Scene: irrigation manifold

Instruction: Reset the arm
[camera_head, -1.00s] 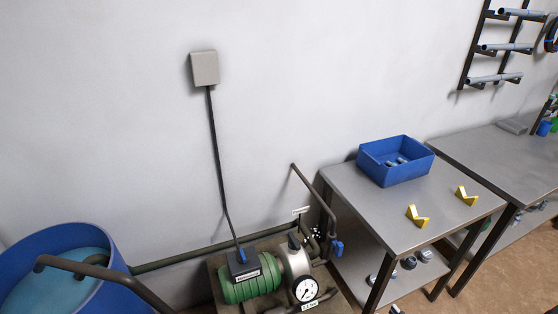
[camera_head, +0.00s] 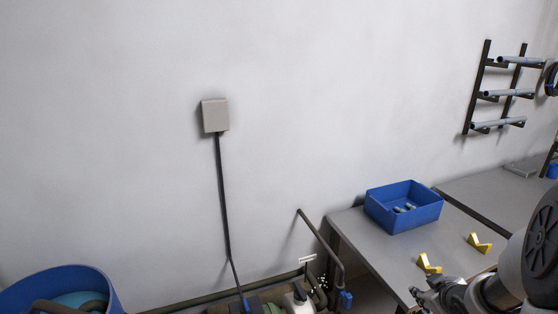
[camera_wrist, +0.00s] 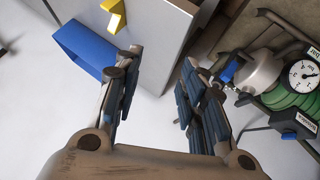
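My gripper (camera_wrist: 158,100) is open and empty in the wrist view, its two fingers spread apart with blue pads facing each other. In the head view, part of my arm and gripper (camera_head: 440,294) shows at the lower right, in front of the metal table (camera_head: 372,248). Between and beyond the fingers, the wrist view shows pale wall and the table's edge, with nothing held.
A blue bin (camera_head: 403,208) with small grey fittings and two yellow V-shaped holders (camera_head: 428,263) are on the table. The green pump with its gauge (camera_wrist: 302,74) shows at the right in the wrist view. A blue tank (camera_head: 100,285) stands at the lower left. Pipe racks (camera_head: 500,93) hang on the wall.

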